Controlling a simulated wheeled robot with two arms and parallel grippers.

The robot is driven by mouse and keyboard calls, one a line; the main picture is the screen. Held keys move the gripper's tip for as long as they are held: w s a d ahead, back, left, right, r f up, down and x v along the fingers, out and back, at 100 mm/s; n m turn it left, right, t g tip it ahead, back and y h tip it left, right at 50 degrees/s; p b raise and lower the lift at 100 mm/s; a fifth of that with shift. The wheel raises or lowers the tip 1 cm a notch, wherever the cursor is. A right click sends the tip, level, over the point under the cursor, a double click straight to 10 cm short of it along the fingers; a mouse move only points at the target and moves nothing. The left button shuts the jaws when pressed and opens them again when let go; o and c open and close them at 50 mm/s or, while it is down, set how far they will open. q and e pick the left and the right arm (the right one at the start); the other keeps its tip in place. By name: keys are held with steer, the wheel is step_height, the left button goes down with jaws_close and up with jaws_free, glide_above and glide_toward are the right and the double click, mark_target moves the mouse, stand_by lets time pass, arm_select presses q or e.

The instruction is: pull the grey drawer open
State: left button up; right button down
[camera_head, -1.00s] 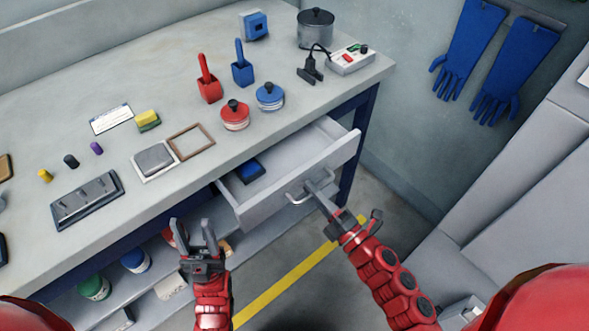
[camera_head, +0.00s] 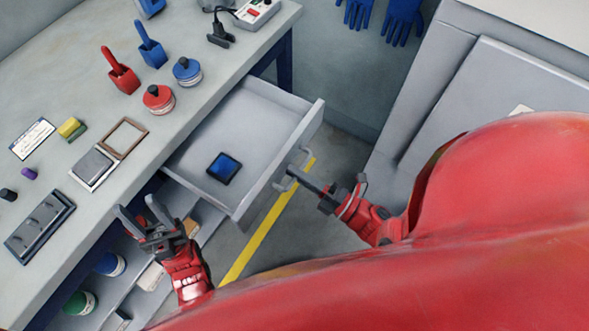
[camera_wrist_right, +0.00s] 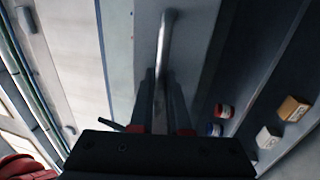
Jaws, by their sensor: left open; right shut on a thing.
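The grey drawer (camera_head: 240,121) is pulled well out from under the workbench in the head view. A dark square thing with a blue top (camera_head: 223,168) lies inside it. My right gripper (camera_head: 296,175) is shut on the drawer's handle (camera_head: 286,182) at the front panel. In the right wrist view the handle (camera_wrist_right: 164,50) is a metal bar running between the fingers of that gripper (camera_wrist_right: 160,100). My left gripper (camera_head: 145,217) is open and empty, to the left of the drawer, near the bench's front edge.
A lower shelf holds several cans. A grey cabinet (camera_head: 480,110) stands at the right.

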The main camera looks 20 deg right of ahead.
steer(key=c, duration=1.2)
jaws_free()
steer(key=shift+o, duration=0.2)
steer(key=shift+d, duration=0.1)
steer(key=v, duration=1.7)
steer(key=shift+s+d, duration=0.1)
steer(key=shift+d, duration=0.05)
